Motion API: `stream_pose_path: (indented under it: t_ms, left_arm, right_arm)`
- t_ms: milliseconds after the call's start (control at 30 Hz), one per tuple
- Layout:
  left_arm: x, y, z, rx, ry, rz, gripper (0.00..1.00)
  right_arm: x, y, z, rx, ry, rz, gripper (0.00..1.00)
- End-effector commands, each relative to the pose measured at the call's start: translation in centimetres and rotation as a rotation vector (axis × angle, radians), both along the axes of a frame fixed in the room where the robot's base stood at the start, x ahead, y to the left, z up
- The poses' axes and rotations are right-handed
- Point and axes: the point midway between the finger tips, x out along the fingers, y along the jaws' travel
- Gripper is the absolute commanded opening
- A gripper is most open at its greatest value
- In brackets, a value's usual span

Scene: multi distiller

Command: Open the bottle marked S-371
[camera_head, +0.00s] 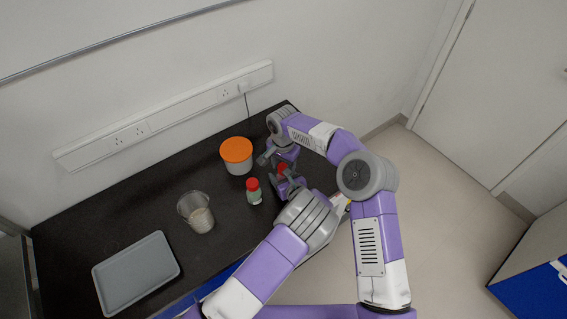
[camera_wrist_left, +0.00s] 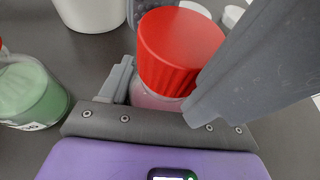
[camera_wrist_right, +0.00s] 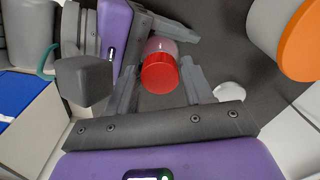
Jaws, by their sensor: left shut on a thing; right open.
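A bottle with a red cap (camera_wrist_left: 180,48) and pinkish contents stands between the fingers of my left gripper (camera_wrist_left: 160,98). The left gripper is shut on its body below the cap. In the head view the red cap (camera_head: 283,169) shows between both grippers. My right gripper (camera_wrist_right: 158,90) is open, with its fingers on either side of the red cap (camera_wrist_right: 160,73) and gaps visible. The cap is on the bottle. A second red-capped bottle (camera_head: 254,194) with green contents stands just left of my left gripper; its green body also shows in the left wrist view (camera_wrist_left: 28,92). I cannot read S-371 on either bottle.
A white tub with an orange lid (camera_head: 237,151) stands behind the bottles, near the right gripper. A beaker (camera_head: 190,204) and a grey tray (camera_head: 137,272) are on the left of the black table. A small white round item (camera_wrist_right: 228,92) lies by the right gripper.

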Motion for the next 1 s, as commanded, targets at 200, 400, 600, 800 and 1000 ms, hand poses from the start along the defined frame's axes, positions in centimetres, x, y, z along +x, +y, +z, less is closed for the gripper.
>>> stream_pose_path:
  t_ms: [200, 400, 600, 800, 1000]
  left_arm:
    - [-0.12, -0.03, -0.23, -0.002, 0.006, 0.000, 0.00]
    - [-0.12, -0.03, -0.24, -0.002, 0.006, 0.000, 0.00]
    - [-0.13, -0.02, -0.24, -0.002, 0.006, 0.000, 0.00]
    - [-0.13, -0.03, -0.25, -0.002, 0.006, 0.000, 0.00]
    - [-0.13, -0.03, -0.25, -0.002, 0.006, 0.000, 0.00]
  right_arm:
    - [0.00, 0.01, 0.00, 0.000, 0.000, 0.000, 0.31]
    - [-0.01, 0.02, 0.01, 0.000, 0.000, 0.000, 0.02]
    - [-0.01, 0.03, 0.04, -0.001, 0.001, 0.110, 0.02]
    - [0.02, 0.05, 0.09, -0.004, 0.002, 0.469, 0.02]
    - [0.00, 0.07, 0.10, -0.005, 0.005, 0.855, 0.02]
